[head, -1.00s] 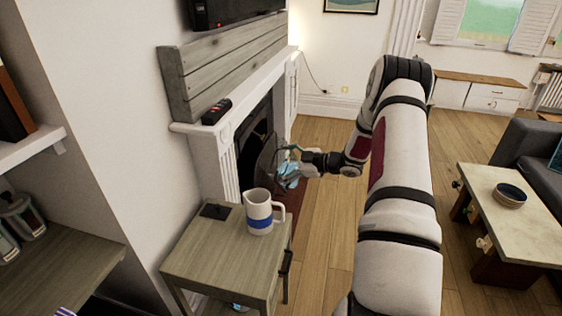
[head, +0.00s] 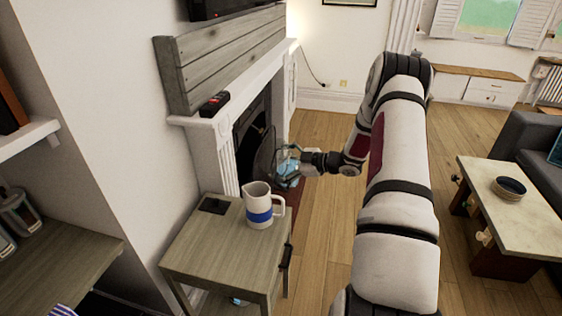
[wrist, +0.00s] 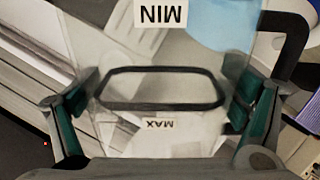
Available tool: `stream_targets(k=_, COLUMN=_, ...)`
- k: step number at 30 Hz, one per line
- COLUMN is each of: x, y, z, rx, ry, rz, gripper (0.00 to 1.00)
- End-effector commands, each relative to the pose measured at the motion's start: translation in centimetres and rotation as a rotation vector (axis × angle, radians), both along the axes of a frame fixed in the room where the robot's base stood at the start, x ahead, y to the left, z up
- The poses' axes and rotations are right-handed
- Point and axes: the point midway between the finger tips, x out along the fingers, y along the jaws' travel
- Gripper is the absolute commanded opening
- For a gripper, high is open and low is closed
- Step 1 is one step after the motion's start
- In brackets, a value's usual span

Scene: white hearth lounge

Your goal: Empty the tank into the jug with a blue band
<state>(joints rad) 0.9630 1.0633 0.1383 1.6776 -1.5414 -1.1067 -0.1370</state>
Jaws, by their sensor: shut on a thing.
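The tank (head: 288,174) is a clear container with light-blue contents, held in the air beyond the side table, near the fireplace. In the wrist view the clear tank wall (wrist: 150,50) fills the middle, with upside-down MIN and MAX labels and a dark oval outline. My gripper (wrist: 165,108) is shut on the tank, with green pads at its two sides; my gripper (head: 298,160) is small and partly hidden in the head view. The jug (head: 257,194), white with a blue band, stands upright on the side table, its handle to the right. The tank is apart from the jug.
The side table (head: 205,245) also bears a flat dark item (head: 214,205). The fireplace (head: 250,140) and mantel (head: 235,105) stand close left of the tank. A coffee table (head: 515,215) with a bowl (head: 509,188) is at right. Floor between is clear.

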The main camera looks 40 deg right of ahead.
Motion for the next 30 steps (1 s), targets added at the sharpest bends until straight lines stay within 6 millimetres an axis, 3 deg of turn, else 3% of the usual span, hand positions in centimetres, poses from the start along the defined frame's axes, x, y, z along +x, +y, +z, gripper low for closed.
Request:
stream_targets(k=15, x=0.1, y=-0.1, z=-1.5, rx=-0.029, ry=-0.002, rz=0.000, gripper=0.44)
stream_targets(k=30, x=0.0, y=-0.2, z=0.2, rx=-0.191, ry=-0.008, rz=0.000, gripper=0.44)
